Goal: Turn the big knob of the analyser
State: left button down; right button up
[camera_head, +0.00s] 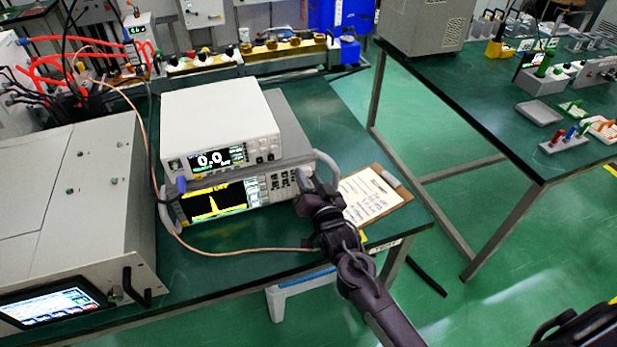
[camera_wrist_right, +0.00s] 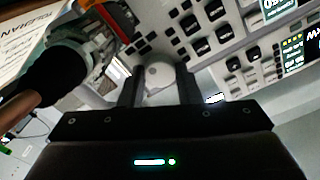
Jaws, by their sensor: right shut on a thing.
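The analyser (camera_head: 253,188) is the lower bench instrument with a yellow peak trace on its screen. It stands on the green table, facing me. Its big knob (camera_wrist_right: 159,75) is a pale round knob in the wrist view, between the two dark fingers of my right gripper (camera_wrist_right: 159,88). The fingers are shut on it, one on each side. In the head view my right gripper (camera_head: 303,184) is at the right end of the analyser's front and hides the knob. My left gripper is not in view.
A white meter (camera_head: 221,135) reading 0.0 sits on the analyser. A clipboard (camera_head: 370,196) lies right of it. A copper-coloured cable (camera_head: 235,253) runs in front. A large grey cabinet with a touchscreen (camera_head: 50,306) stands left. Grey handles (camera_head: 327,165) flank the analyser's front.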

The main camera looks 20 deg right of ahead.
jog(key=shift+m, duration=1.1)
jog(key=o, duration=1)
jog(key=s, duration=0.6)
jog(key=shift+s+d+f+b, duration=0.1)
jog(key=shift+s+b, duration=0.2)
jog(key=shift+b, duration=0.05)
jog(key=shift+s, duration=0.65)
